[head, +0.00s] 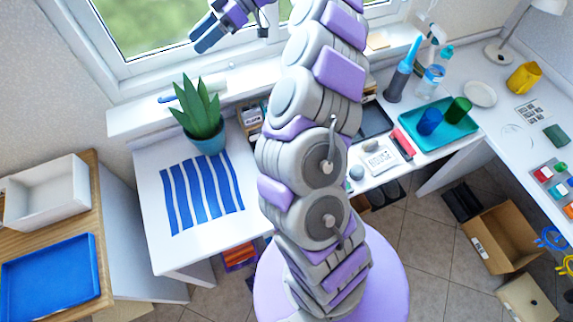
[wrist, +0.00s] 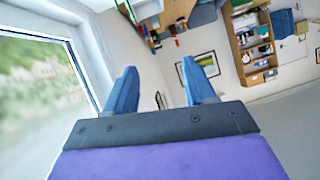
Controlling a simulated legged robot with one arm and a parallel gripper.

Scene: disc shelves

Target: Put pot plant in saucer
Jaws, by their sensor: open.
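The pot plant (head: 198,115) has spiky green leaves in a teal pot and stands upright at the back of the white desk at left, near the window sill. A round white dish (head: 480,94), which looks like the saucer, lies on the right-hand desk near the lamp. My gripper (head: 203,34) is raised in front of the window, above and apart from the plant. In the wrist view its two blue fingers (wrist: 160,82) are spread, with nothing between them. Neither plant nor dish shows in the wrist view.
A blue-striped mat (head: 202,194) lies before the plant. A teal tray (head: 452,130) with blue and green cups, a spray bottle (head: 401,75) and a yellow mug (head: 523,77) stand near the dish. My arm hides the middle of the desk. An open cardboard box (head: 500,235) sits on the floor.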

